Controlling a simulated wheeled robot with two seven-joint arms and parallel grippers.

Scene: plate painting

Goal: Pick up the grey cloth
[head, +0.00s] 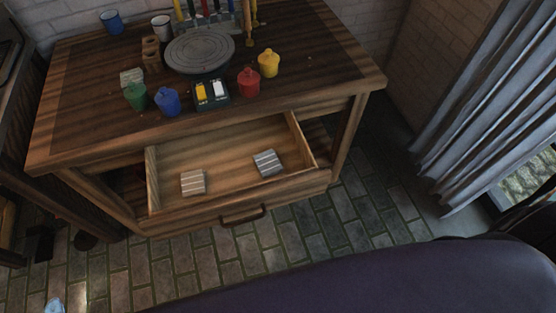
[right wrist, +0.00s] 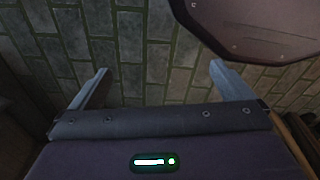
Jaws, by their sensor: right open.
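Two small folded striped cloths lie flat and apart in the open drawer (head: 225,160) in the head view. One is a grey cloth (head: 267,162) on the right side; the other is a paler, beige-grey cloth (head: 193,181) on the left. A third light, greenish-grey folded piece (head: 132,77) lies on the table top at the left. My right gripper (right wrist: 160,85) shows in the right wrist view, open and empty, over the brick floor and away from the cloths. My left gripper does not show.
The wooden table (head: 85,125) carries a grey turntable (head: 200,50), green (head: 136,97), blue (head: 168,102), red (head: 248,82) and yellow (head: 268,63) pots, and a paint tray (head: 211,94). The drawer's handle (head: 242,217) faces front. A curtain (head: 490,110) hangs at right.

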